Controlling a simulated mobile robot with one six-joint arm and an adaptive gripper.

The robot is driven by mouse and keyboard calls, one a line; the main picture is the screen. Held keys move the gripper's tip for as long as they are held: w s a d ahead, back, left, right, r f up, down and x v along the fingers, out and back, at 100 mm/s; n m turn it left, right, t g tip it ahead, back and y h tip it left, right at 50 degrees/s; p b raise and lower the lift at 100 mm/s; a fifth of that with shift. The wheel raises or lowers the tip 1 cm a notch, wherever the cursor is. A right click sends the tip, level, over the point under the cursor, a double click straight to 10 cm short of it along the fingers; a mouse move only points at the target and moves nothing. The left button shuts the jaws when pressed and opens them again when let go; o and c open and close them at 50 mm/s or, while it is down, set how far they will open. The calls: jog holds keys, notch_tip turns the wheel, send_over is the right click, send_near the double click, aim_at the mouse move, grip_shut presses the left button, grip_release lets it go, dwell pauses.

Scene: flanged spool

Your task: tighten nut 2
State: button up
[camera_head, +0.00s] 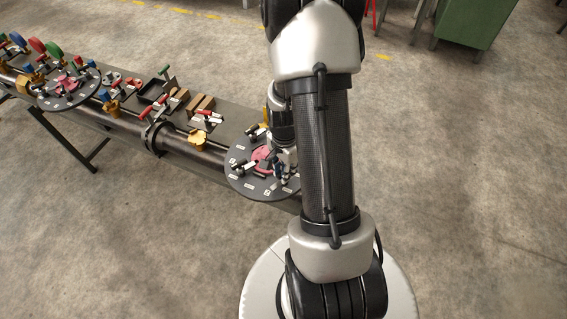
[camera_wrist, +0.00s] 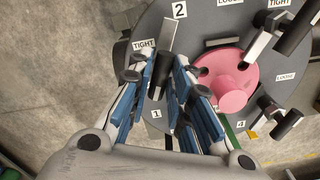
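The dark round flange (camera_wrist: 215,20) fills the upper part of the wrist view, with a pink hub (camera_wrist: 232,90) on it. A white label "2" (camera_wrist: 179,10) is at its top, and a "TIGHT" label (camera_wrist: 144,44) is left of a dark handle with a grey end face, the nut 2 lever (camera_wrist: 170,45). My gripper (camera_wrist: 158,72) is open, its blue-padded fingers on either side of this lever in the picture. Contact is not visible. In the head view the flange (camera_head: 238,182) is partly hidden by my arm, and my gripper (camera_head: 284,165) is over its right part.
Other levers (camera_wrist: 285,124) stand on the flange, right of the hub. In the head view the pipe (camera_head: 185,150) runs left to a second flange (camera_head: 85,95) with coloured handles. A tray (camera_head: 155,92) and blocks lie on the bench.

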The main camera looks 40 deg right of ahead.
notch_tip(320, 180, down, 2)
jog(key=shift+f+b, duration=0.25)
jog(key=shift+b, duration=0.05)
jog(key=shift+w+r+m+p, duration=0.1)
jog(key=shift+r+m+p, duration=0.3)
jog(key=shift+m, duration=1.4)
jog(key=m, duration=0.2)
jog(key=shift+r+m, duration=0.1)
jog(key=shift+m, duration=0.3)
jog(key=m+p, duration=0.1)
jog(key=m, duration=0.3)
jog(key=shift+m, duration=0.3)
jog(key=m, duration=0.4)
jog(key=shift+m, duration=0.3)
jog(key=m+b, duration=0.1)
jog(key=m, duration=0.5)
jog(key=shift+n, duration=1)
notch_tip(320, 180, up, 7)
jog(key=p, duration=0.5)
